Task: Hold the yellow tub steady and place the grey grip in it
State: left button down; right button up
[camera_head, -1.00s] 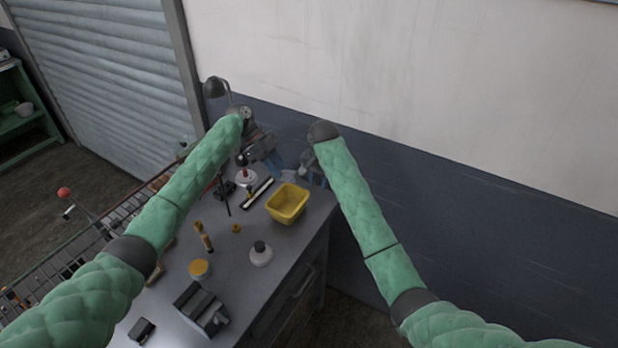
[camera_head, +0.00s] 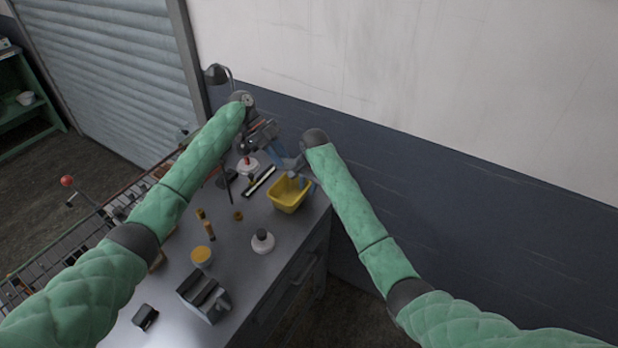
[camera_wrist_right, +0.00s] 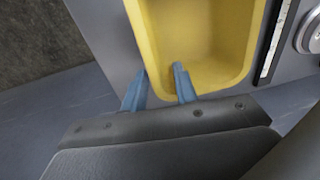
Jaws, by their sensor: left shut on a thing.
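The yellow tub (camera_head: 288,196) stands on the bench near its right edge, and its inside shows yellow in the right wrist view (camera_wrist_right: 205,35). My right gripper (camera_head: 301,183) is at the tub's far rim. In the right wrist view its blue fingers (camera_wrist_right: 158,88) are apart, one over the inside of the tub and one outside its wall.
A white-based item with a dark knob (camera_head: 263,241) stands in front of the tub. A dark-and-white bar (camera_head: 259,181) lies left of it. A yellow-topped jar (camera_head: 202,256) and a grey device (camera_head: 203,297) are nearer me. A lamp (camera_head: 216,75) rises at the back.

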pick_arm(q)
jog(key=shift+d+r, duration=0.1)
pick_arm(e)
jog(key=shift+a+f, duration=0.15)
jog(key=shift+f, duration=1.1)
jog(key=shift+c, duration=0.2)
grip_shut()
pick_arm(q)
jog(key=shift+d, duration=0.1)
